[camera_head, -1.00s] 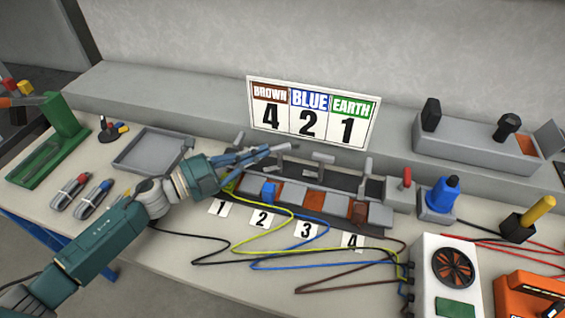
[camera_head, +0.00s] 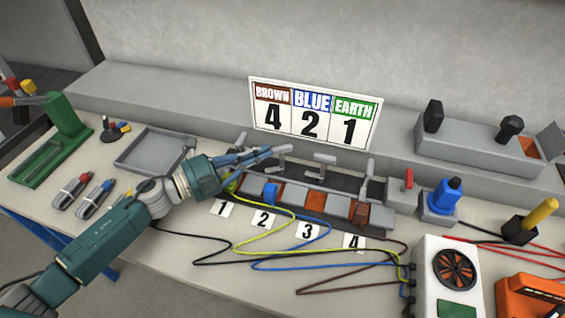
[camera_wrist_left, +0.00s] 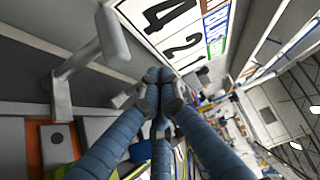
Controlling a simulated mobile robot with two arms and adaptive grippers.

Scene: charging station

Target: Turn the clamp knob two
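The terminal block (camera_head: 312,198) stands mid-bench with a row of grey T-shaped clamp knobs behind number cards 1 to 4. Clamp knob two (camera_head: 283,158) is the second from the left. My left gripper (camera_head: 267,152) is just left of its bar, with its fingers drawn together. In the left wrist view, the blue fingertips (camera_wrist_left: 160,80) meet with nothing visible between them. A grey clamp knob (camera_wrist_left: 113,40) shows up close at upper left there; I cannot tell which one. In the head view the gripper partly hides the block's left end. My right gripper is not in view.
The number sign (camera_head: 314,115) stands behind the block. Loose wires (camera_head: 300,262) run across the bench front to the white fan unit (camera_head: 446,280).

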